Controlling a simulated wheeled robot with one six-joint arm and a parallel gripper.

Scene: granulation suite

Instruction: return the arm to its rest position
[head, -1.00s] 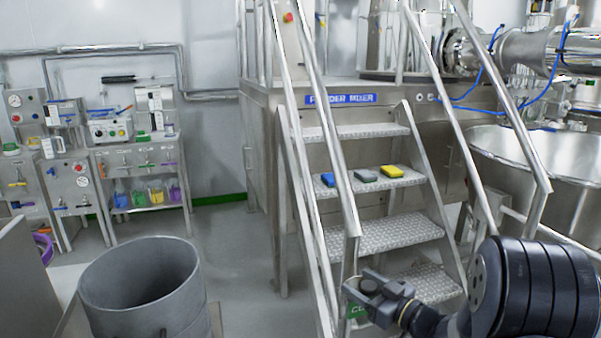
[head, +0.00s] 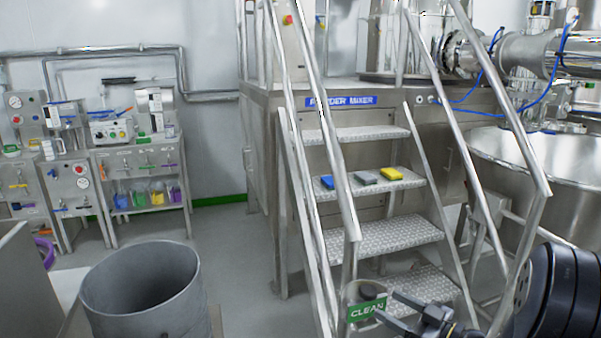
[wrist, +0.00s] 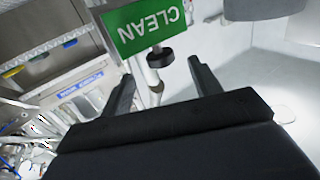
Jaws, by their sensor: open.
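My gripper (head: 390,308) is at the lower right of the head view, in front of the foot of the steps. In the wrist view its two dark fingers (wrist: 162,85) stand wide apart with nothing between them. A green CLEAN sign (head: 367,308) is just left of the fingertips in the head view. In the wrist view the sign (wrist: 140,25) shows upside down beyond the fingers, apart from them, near a black knob (wrist: 160,57) on a pale post. What the sign is fixed to is not clear.
A large steel bowl (head: 545,165) stands at the right. A grey drum (head: 140,295) stands front left, with open floor behind it.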

